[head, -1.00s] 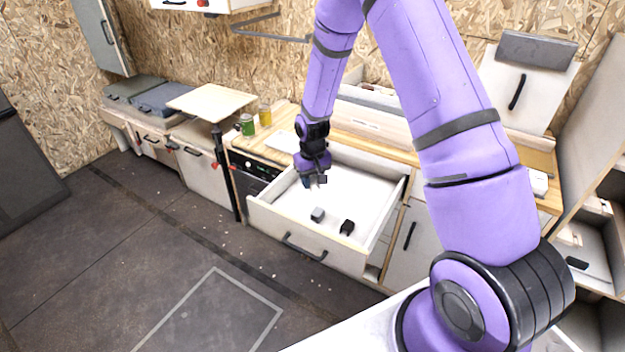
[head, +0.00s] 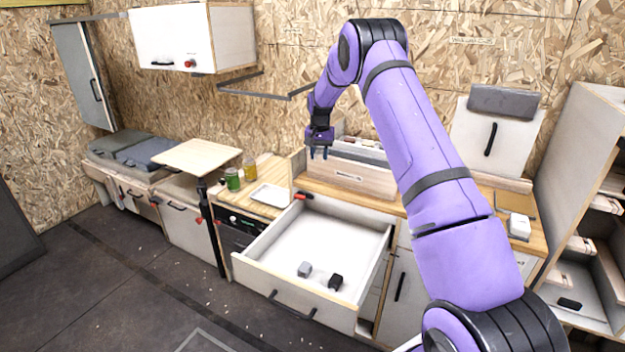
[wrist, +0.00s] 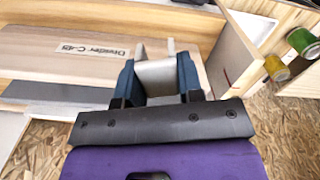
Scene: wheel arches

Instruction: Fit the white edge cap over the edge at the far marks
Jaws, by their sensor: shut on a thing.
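The white edge cap (wrist: 157,72) is a small pale piece between the two blue fingers of my gripper (wrist: 159,82) in the wrist view. My gripper is shut on it. In the head view my gripper (head: 319,154) hangs over the left part of the wooden divider box (head: 350,178) on the counter, and the cap is too small to make out there. The box front (wrist: 40,55) shows behind the fingers in the wrist view, with its label "Divider C-45". I cannot make out the far marks clearly, nor whether the cap touches any edge.
The open drawer (head: 252,271) holds a grey block (head: 305,269) and a black block (head: 336,281). A white tray (head: 271,195), a green can (head: 232,180) and a yellow jar (head: 249,169) stand left of the box. A thin wooden panel (wrist: 233,62) is close right of the fingers.

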